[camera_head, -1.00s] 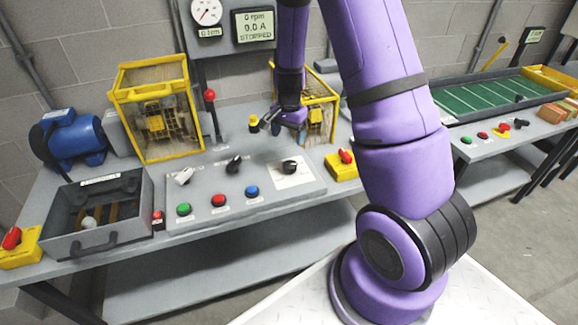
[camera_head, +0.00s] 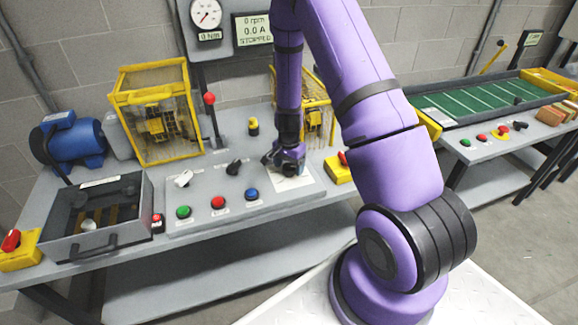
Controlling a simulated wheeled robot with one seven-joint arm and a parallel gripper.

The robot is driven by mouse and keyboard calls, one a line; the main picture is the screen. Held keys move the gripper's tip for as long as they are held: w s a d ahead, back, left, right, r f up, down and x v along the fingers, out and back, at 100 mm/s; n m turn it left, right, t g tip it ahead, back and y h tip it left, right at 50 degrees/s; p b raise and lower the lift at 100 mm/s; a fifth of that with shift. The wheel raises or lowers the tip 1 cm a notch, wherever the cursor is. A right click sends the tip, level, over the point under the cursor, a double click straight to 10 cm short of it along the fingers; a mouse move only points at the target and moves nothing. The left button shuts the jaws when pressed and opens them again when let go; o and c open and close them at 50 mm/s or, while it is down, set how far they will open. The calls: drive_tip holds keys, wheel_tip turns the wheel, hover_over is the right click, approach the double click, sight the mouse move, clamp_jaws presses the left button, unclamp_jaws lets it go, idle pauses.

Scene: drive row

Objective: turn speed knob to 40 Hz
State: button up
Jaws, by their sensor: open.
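The speed knob's white dial plate (camera_head: 292,184) is at the right end of the grey control panel (camera_head: 216,213). My gripper (camera_head: 287,166) is open and points down over that plate, at the black knob. The knob is mostly hidden behind the gripper, so its pointer setting and any contact with the fingers cannot be told. The wall display (camera_head: 253,29) reads 0 rpm, 0.0 A, STOPPED.
Green (camera_head: 183,212), red (camera_head: 218,203) and blue (camera_head: 251,194) buttons line the panel's front. A red-topped lever (camera_head: 210,99) and yellow guard cage (camera_head: 157,115) stand behind.

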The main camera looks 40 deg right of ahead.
drive_tip(key=shift+f, duration=0.1)
drive_tip(key=c, duration=0.9)
drive_tip(key=shift+n, duration=0.3)
drive_tip(key=n, duration=1.1)
drive_tip(key=shift+s+d, duration=0.1)
drive_tip(key=shift+d, duration=0.05)
drive_tip(key=o, duration=0.9)
